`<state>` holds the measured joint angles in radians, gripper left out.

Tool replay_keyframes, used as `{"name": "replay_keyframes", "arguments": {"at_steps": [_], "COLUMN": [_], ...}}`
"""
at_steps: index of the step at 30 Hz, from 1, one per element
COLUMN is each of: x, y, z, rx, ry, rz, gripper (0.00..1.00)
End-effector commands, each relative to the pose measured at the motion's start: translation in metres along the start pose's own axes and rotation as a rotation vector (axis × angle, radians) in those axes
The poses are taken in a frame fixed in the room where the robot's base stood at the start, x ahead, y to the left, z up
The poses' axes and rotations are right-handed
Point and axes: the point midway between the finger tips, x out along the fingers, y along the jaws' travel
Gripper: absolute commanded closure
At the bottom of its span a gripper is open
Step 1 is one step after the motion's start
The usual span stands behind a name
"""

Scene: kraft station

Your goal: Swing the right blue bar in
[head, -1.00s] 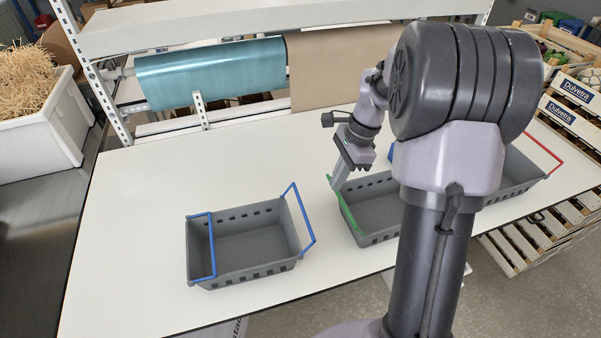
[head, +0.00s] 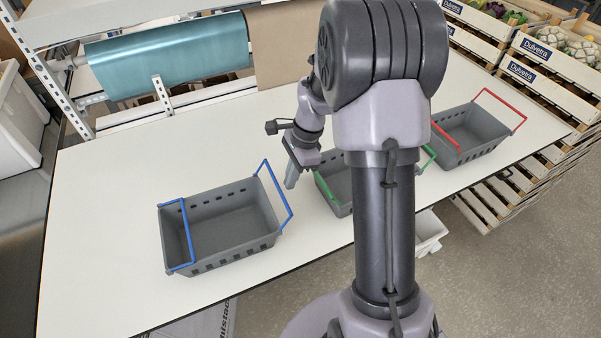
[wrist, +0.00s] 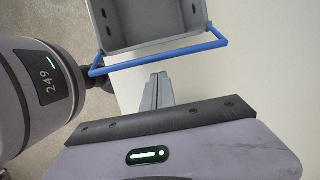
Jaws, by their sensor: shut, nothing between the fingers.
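The grey basket with blue bars (head: 225,253) stands on the white table, left of my gripper. Its right blue bar (head: 279,195) sticks up and leans outward past the right rim. In the wrist view this bar (wrist: 160,53) crosses just ahead of my fingertips, with the basket (wrist: 150,22) beyond it. The left blue bar (head: 188,232) lies inward over the left end of the basket. My gripper (head: 290,184) points down between the blue-bar and green-bar baskets. It is shut and empty, outside the right blue bar. The wrist view shows its fingers (wrist: 158,80) together, apart from the bar.
A grey basket with green bars (head: 338,209) stands close to the right of my gripper, partly hidden by my arm. A basket with red bars (head: 470,137) is farther right. A teal roll (head: 170,60) hangs at the back. The table's left side (head: 95,215) is clear.

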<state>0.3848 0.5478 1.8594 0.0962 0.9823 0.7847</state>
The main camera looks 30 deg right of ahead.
Motion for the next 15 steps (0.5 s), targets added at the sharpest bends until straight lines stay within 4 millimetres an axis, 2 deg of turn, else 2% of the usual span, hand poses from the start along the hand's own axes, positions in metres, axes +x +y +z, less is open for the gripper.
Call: {"name": "replay_keyframes", "arguments": {"at_steps": [5, 15], "x": [-0.0044, -0.0049], "y": [0.0003, 0.0003], "z": [0.0121, 0.0130], "rx": [-0.001, 0.000], "ry": [0.000, 0.001], "rz": [0.001, 0.001], "gripper": [1.00, 1.00]}}
